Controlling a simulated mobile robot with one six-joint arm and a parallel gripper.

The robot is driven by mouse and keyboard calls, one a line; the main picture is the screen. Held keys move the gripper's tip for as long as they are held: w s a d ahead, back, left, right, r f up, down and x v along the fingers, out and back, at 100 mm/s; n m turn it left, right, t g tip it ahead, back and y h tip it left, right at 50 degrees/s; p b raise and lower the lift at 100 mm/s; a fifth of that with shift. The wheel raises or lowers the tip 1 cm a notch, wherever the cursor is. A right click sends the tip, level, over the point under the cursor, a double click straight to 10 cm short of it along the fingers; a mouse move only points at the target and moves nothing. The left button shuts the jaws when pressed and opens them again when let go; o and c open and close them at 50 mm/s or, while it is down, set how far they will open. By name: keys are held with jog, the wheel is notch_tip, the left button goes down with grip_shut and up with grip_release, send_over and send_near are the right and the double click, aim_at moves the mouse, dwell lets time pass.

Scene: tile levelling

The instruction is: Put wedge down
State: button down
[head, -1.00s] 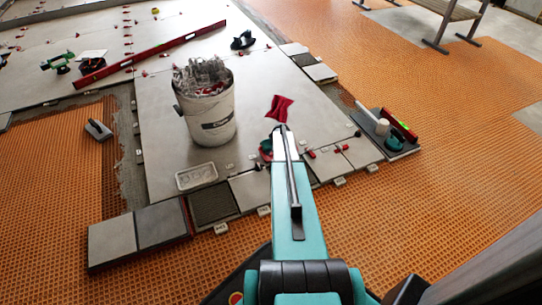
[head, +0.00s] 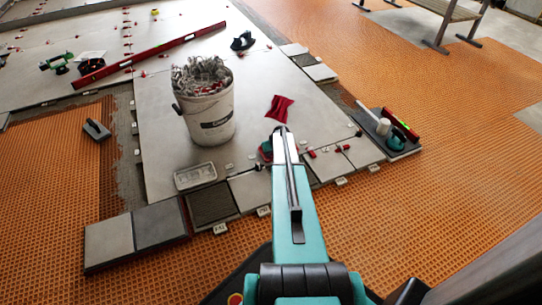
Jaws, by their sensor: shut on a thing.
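My arm reaches up the middle of the head view, and its end is hidden behind the arm itself. A small teal and red part (head: 266,150) shows just left of the arm's far end; I cannot tell if it is mine or a tool. My gripper's fingers and anything between them cannot be seen. Small red wedges lie on the tiles right of the arm, one at the near row (head: 311,154) and one farther right (head: 342,148). White clips, one of them left of the arm (head: 220,229), stick out along the front tile edge.
A white bucket (head: 208,120) full of clips stands left of the arm, with a shallow pale tray (head: 195,176) before it. A red cloth (head: 279,108) lies beyond the arm's end. A board with tools (head: 388,140) is at right. A long red level (head: 150,54) lies behind.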

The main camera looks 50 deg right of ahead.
jog(key=shift+f, duration=0.35)
jog(key=c, duration=1.7)
grip_release()
jog(key=shift+o, duration=0.2)
jog(key=shift+r, duration=0.1)
jog(key=p+v, duration=0.4)
jog(key=v, duration=0.8)
